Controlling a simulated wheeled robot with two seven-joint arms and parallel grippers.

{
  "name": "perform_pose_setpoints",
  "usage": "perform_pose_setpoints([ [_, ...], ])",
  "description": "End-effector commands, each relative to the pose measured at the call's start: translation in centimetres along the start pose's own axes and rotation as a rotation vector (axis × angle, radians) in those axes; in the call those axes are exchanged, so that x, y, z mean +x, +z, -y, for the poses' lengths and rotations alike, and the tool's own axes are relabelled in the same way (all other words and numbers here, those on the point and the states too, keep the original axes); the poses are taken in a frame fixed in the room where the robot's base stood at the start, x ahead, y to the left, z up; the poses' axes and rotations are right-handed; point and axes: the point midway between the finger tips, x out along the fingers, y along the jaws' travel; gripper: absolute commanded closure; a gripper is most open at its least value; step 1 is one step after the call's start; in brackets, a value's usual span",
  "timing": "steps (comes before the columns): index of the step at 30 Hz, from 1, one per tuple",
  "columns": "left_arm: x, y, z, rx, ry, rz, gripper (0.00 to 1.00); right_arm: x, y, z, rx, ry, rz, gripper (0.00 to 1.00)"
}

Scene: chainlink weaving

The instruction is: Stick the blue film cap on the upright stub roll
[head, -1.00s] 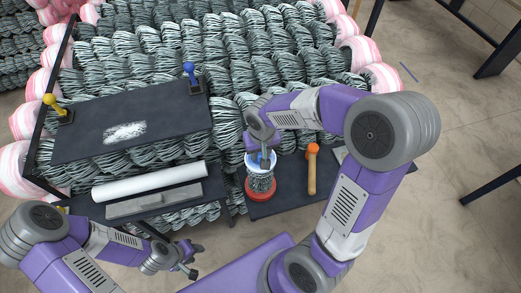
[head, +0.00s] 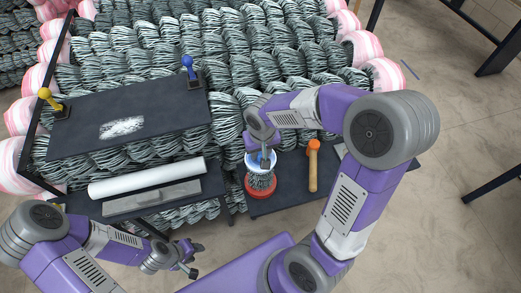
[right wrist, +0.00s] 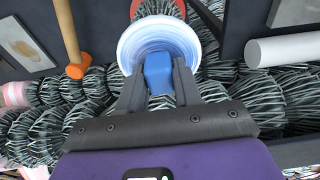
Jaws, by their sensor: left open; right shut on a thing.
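The film cap (head: 252,164) is a pale blue and white disc with a blue grip block (right wrist: 158,72) in its middle. My right gripper (head: 264,158) is shut on this block, with one finger on each side in the right wrist view. The stub roll (head: 261,181) is a short upright roll of grey mesh in a red-orange base (head: 260,193). The cap is over its top end and hides it. I cannot tell whether cap and roll touch. My left gripper (head: 190,259) is open and empty, well to the left of the roll.
A mallet with an orange head (head: 313,145) lies right of the roll on the dark shelf (head: 285,203). A white tube (head: 148,178) and a grey bar (head: 150,199) lie on the left shelf. A dark panel with yellow and blue levers (head: 187,63) stands behind. Mesh rolls fill the back.

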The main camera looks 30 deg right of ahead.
Motion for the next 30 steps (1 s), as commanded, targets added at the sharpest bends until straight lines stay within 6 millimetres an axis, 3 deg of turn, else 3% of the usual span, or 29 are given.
perform_pose_setpoints([
  [8, 0.0, 0.0, 0.0, 0.0, 0.0, 0.0, 0.57, -0.1, 0.0, 0.0, 0.0, 0.0, -0.001, 0.95],
  [9, 0.0, 0.0, 0.0, 0.0, 0.0, 0.0, 0.57, -0.1, 0.0, 0.0, 0.0, 0.0, -0.001, 0.6],
  [14, 0.0, 0.0, 0.0, 0.0, 0.0, 0.0, 0.57, -0.1, 0.0, 0.0, 0.0, 0.0, -0.001, 0.37],
  [23, -0.1, 0.0, 0.0, 0.0, 0.0, 0.0, 0.57, -0.3, 0.0, 0.0, 0.0, 0.0, -0.001, 0.37],
  [30, -1.1, 0.1, -0.4, 0.0, 0.0, 0.0, 0.57, -3.7, -0.1, 0.1, 0.0, -0.002, -0.005, 0.37],
])
